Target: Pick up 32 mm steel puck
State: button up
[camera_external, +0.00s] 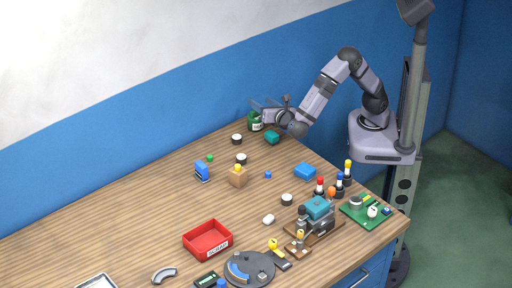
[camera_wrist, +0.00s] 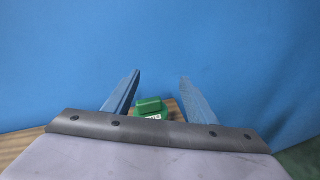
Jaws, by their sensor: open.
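I cannot tell which piece is the 32 mm steel puck. Small round pucks with dark sides and pale tops stand on the wooden table: one near the back edge (camera_external: 237,139), one behind the tan block (camera_external: 241,158), and one nearer the middle right (camera_external: 287,199). A grey round piece (camera_external: 355,203) sits on the green board. My gripper (camera_external: 262,105) is at the table's back edge, above and beside a green container. In the wrist view my gripper (camera_wrist: 160,80) is open and empty, with a green object (camera_wrist: 149,106) visible low between the fingers. No puck shows there.
The green container (camera_external: 255,121) and a teal block (camera_external: 272,137) stand close to my gripper. A red bin (camera_external: 208,240), a round grey turntable (camera_external: 249,268), a teal-topped fixture (camera_external: 317,212) and several coloured pegs crowd the front and right. A blue wall (camera_external: 130,130) stands behind.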

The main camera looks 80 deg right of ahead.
jog(key=w+a+n+t, duration=0.2)
jog(key=a, duration=0.3)
jog(key=n+y, duration=0.5)
jog(key=y, duration=0.1)
send_near(237, 137)
jog(key=x, duration=0.2)
jog(key=shift+w+f+b, duration=0.3)
jog(key=shift+f+b, duration=0.05)
jog(key=shift+d+p+x, duration=0.15)
jog(key=shift+p+x, duration=0.05)
jog(key=shift+x, duration=1.25)
jog(key=shift+d+p+x, duration=0.15)
jog(key=shift+x, duration=1.35)
jog(key=shift+w+d+f, duration=0.15)
jog(key=shift+w+d, duration=0.15)
jog(key=shift+w, duration=0.2)
jog(key=c, duration=1.3)
